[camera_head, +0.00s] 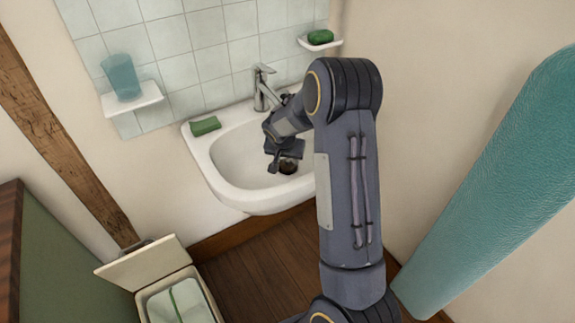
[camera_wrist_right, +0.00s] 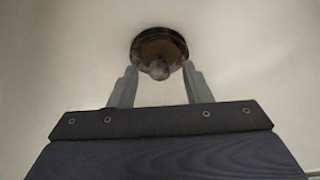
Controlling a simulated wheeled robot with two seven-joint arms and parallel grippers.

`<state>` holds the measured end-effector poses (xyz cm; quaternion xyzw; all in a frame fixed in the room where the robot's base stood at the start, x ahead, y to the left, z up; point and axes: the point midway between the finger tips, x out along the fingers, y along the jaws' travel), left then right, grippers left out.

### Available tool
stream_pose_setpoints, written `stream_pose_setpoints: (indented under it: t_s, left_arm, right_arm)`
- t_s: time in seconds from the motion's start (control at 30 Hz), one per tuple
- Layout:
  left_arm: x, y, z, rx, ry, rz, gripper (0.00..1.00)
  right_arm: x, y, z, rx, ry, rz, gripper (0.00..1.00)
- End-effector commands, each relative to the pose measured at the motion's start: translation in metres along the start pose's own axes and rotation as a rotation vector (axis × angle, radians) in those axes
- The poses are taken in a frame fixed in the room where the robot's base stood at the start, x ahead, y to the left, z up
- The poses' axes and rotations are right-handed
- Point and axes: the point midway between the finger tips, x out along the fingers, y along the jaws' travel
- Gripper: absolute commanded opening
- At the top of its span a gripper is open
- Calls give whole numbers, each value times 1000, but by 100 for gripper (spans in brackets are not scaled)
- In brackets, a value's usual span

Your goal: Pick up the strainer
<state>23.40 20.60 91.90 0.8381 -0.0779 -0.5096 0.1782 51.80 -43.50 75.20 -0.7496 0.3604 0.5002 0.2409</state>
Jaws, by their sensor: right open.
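The strainer (camera_wrist_right: 158,50) is a small round dark metal piece with a knob in its middle. It sits at the bottom of the white sink (camera_head: 228,160), and in the head view it shows as a dark round spot (camera_head: 288,166), partly hidden by my gripper. My right gripper (camera_head: 274,165) reaches down into the basin. In the wrist view its two fingers (camera_wrist_right: 158,80) are open and point toward the strainer, one on each side of its near edge. I cannot tell whether they touch it. My left gripper is not in view.
A faucet (camera_head: 262,88) stands behind the basin, close to my right arm. A green sponge (camera_head: 205,126) lies on the sink's left rim. A cup (camera_head: 122,77) and green soap (camera_head: 320,37) sit on wall shelves. An open bin (camera_head: 150,262) stands below left.

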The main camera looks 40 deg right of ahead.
Motion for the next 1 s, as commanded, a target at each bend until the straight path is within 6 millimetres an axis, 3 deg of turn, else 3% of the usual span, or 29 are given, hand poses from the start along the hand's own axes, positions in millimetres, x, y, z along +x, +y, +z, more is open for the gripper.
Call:
stream_pose_setpoints:
  t_s: [0.07,0.4,0.77,1.0]
  left_arm:
    - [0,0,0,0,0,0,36]
    - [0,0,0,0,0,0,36]
    - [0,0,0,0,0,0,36]
    - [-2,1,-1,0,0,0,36]
  right_arm:
    - [0,0,0,0,0,0,43]
    - [0,0,0,-1,-1,0,0]
    - [-4,0,-2,0,0,0,0]
    - [-32,-1,-13,0,3,-3,0]
